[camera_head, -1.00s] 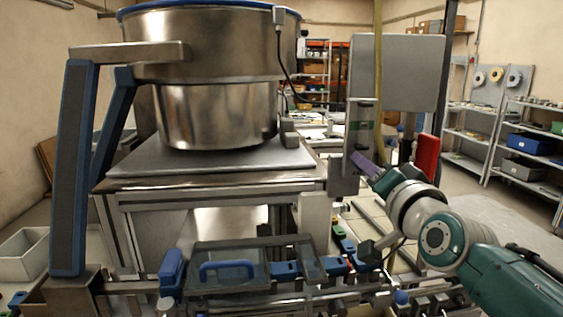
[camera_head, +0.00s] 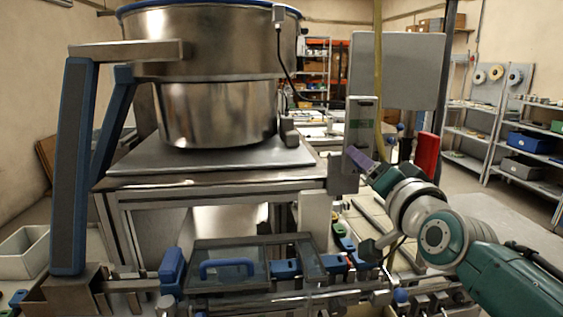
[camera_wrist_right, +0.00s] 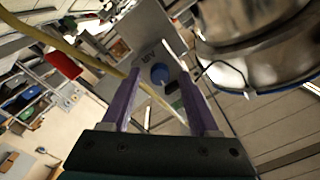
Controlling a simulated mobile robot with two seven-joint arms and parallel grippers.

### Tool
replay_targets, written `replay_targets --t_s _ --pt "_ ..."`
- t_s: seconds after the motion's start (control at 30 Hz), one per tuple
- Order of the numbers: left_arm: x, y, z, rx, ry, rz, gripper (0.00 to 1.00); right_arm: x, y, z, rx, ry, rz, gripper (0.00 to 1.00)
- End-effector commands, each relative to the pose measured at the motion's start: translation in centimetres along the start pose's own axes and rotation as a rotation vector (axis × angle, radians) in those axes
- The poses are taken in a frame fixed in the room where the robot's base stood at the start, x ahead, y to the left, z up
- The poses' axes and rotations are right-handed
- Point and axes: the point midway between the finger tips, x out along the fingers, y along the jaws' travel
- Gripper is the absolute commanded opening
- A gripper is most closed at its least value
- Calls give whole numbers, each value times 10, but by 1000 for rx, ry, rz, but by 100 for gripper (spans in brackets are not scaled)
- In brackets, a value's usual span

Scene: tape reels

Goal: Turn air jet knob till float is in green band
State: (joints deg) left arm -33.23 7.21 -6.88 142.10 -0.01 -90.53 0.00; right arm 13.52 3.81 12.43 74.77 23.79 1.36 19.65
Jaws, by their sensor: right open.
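The grey instrument plate (camera_head: 361,107) stands upright right of the big steel bowl, with a small green area near its top. The float cannot be made out. In the head view the knob is hidden behind the gripper. My left gripper is out of view.
The steel bowl (camera_head: 215,60) fills the left of the head view. A yellow hose (camera_head: 378,60) hangs beside the plate. A red part (camera_head: 427,153) stands right of it. Blue-handled fixtures (camera_head: 228,267) lie below. A grey panel (camera_head: 410,70) rises behind.

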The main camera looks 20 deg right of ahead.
Motion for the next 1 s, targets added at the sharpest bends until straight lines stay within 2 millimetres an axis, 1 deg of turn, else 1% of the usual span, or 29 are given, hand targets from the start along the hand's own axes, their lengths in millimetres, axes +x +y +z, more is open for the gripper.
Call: replay_targets --t_s 0.17,0.27,0.6,0.7,0.83,1.0 --pt "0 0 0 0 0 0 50 -4 0 0 0 -1 0 61" --pt "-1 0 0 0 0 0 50 -13 0 1 1 -1 0 61" --pt "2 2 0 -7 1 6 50 -73 2 2 0 -1 2 61" --pt "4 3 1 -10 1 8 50 -86 1 2 1 -2 2 61" --pt "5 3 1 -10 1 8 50 -96 1 1 0 -1 0 61" --pt "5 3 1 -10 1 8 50 -100 0 0 0 0 0 61"
